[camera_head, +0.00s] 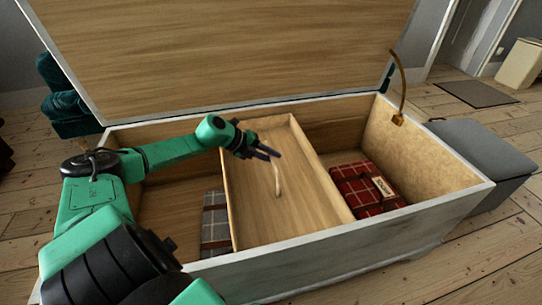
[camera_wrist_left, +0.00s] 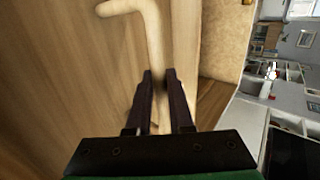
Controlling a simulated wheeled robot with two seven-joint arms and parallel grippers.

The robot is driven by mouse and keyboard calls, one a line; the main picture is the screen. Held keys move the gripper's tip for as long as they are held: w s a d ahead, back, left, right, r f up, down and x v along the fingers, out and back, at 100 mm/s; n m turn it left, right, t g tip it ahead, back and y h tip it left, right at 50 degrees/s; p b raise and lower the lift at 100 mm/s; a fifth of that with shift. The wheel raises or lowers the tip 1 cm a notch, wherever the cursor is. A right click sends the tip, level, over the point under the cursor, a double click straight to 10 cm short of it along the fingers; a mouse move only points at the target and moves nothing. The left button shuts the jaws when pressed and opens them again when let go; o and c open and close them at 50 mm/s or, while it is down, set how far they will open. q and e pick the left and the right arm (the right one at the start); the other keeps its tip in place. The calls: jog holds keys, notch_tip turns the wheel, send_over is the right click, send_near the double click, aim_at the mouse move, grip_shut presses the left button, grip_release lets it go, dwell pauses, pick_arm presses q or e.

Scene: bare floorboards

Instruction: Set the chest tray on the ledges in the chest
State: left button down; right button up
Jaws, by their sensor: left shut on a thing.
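The open chest (camera_head: 345,238) has pale outer walls and a wooden inside. The chest tray (camera_head: 258,208), a light wooden box, lies front to back across its middle. Its near end is close to the chest's front wall. I cannot tell whether it rests on ledges; none can be made out. A pale bent handle (camera_head: 278,182) rises from the tray. My left gripper (camera_head: 268,153) is above the tray, shut on the handle. In the left wrist view the handle (camera_wrist_left: 153,40) runs down between the two dark fingers (camera_wrist_left: 161,85). My right gripper is out of view.
A grey plaid cloth (camera_head: 215,222) lies in the chest left of the tray, a red plaid bundle (camera_head: 352,188) right of it. The lid (camera_head: 220,50) stands open, with a brass stay (camera_head: 398,90) at the right. A grey box (camera_head: 480,150) stands beyond the right end.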

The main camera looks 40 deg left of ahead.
pick_arm(q)
jog(key=shift+r, duration=0.1)
jog(key=c, duration=0.7)
grip_release()
jog(key=shift+s+f, duration=0.1)
jog(key=shift+f, duration=0.15)
jog(key=p+v, duration=1.4)
jog(key=p, duration=0.2)
jog(key=shift+s+a+r+p, duration=0.1)
jog(key=shift+a+r+p, duration=0.05)
jog(key=shift+r+p, duration=0.2)
